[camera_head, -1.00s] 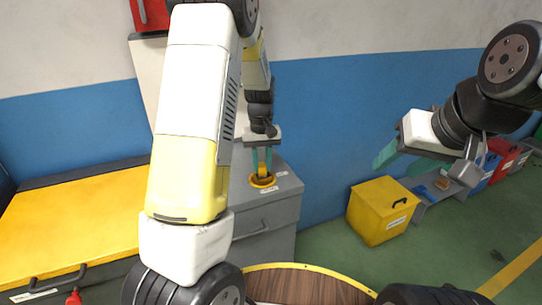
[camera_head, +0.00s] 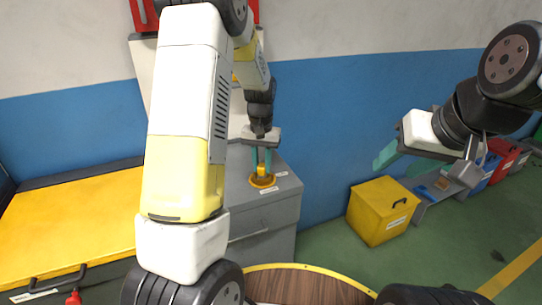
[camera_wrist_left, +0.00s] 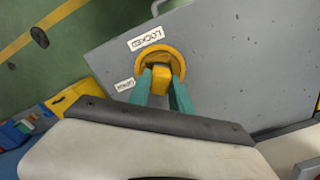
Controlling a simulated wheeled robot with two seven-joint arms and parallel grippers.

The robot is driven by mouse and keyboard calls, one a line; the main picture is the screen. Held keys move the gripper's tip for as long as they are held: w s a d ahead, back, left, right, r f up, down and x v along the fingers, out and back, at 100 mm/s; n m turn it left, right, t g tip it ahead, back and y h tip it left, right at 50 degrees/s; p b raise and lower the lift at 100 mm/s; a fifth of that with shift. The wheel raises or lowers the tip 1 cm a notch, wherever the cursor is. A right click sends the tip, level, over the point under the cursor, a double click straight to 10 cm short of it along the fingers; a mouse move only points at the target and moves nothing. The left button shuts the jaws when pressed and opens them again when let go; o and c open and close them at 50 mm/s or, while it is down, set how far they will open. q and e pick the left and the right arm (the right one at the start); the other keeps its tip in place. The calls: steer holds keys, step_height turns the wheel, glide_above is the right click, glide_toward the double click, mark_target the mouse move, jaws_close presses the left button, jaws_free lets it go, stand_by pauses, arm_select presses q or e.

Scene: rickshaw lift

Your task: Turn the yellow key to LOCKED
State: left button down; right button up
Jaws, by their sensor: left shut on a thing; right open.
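The yellow key (camera_head: 262,170) stands in a round yellow collar (camera_head: 263,183) on top of a grey cabinet (camera_head: 262,216). My left gripper (camera_head: 261,164) reaches down from above, its teal fingers shut on the key. In the left wrist view the key (camera_wrist_left: 160,84) is between the two fingers. A white LOCKED label (camera_wrist_left: 146,38) lies beside the collar. A second small label (camera_wrist_left: 124,85) is too small to read surely. I cannot tell which label the key points at. My right gripper (camera_head: 402,161) is open and empty, held in the air at the right.
A yellow-topped bench (camera_head: 75,215) stands at the left. A yellow box (camera_head: 382,211) is on the green floor right of the cabinet, with a grey tray (camera_head: 433,187) and coloured bins beyond it. The wall behind is blue and white. Floor at the right front is clear.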

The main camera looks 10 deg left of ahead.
arm_select(q)
steer(key=m, duration=0.3)
steer(key=shift+m, duration=0.3)
stand_by(0.3)
steer(key=m, duration=0.3)
steer(key=shift+m, duration=0.3)
steer(key=shift+m, duration=0.5)
steer(key=m, duration=0.2)
steer(key=shift+m, duration=0.3)
